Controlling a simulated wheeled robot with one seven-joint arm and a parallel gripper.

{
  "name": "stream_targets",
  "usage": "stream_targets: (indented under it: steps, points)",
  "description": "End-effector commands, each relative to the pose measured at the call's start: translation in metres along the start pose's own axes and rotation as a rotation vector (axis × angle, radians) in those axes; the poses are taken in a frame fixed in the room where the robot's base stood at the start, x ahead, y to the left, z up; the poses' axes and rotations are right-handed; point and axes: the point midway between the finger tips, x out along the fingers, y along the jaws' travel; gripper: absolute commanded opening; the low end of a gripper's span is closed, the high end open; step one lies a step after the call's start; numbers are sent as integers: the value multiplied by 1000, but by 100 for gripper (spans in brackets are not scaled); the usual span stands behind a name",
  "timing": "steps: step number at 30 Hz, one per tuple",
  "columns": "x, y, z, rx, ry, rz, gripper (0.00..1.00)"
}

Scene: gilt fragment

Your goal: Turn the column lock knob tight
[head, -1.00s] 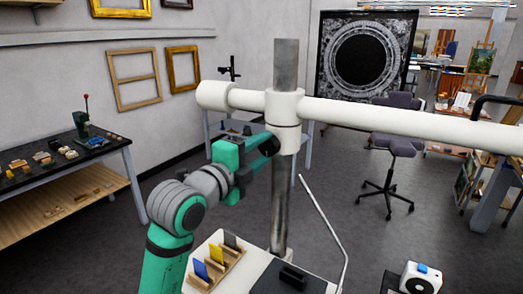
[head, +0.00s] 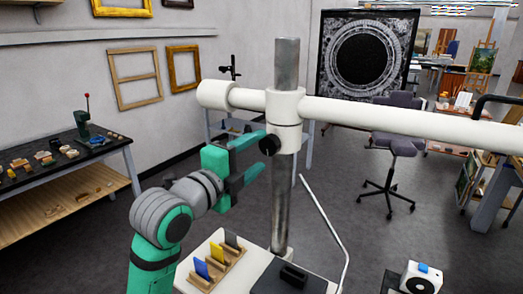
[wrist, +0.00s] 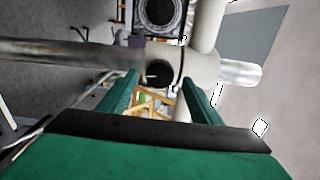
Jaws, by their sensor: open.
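The black column lock knob (head: 269,146) sticks out of the left side of the white clamp collar (head: 285,108) on the upright metal column (head: 281,205). In the wrist view the knob (wrist: 158,74) appears as a dark round end in the white collar, between the lines of my two fingers. My green gripper (head: 258,152) is open and empty. Its fingers point at the knob from the left, with the tips just short of it. The knob appears clear of both fingers.
A white horizontal arm (head: 400,117) runs right from the column. Below stand a wooden rack with coloured cards (head: 215,268), a black base block (head: 290,280) and a thin bent white rod (head: 325,220). A workbench (head: 60,165) is at the left.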

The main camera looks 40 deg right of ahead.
Motion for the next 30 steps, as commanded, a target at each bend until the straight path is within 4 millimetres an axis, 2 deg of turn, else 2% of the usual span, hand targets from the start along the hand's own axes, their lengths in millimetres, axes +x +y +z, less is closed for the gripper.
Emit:
stream_targets:
  steps: [6,12,18,30]
  points:
    - [-43,0,1,0,-3,0,58]
    - [-68,0,0,0,0,1,58]
    - [-77,0,-1,0,1,2,58]
    - [-77,0,-1,0,2,2,58]
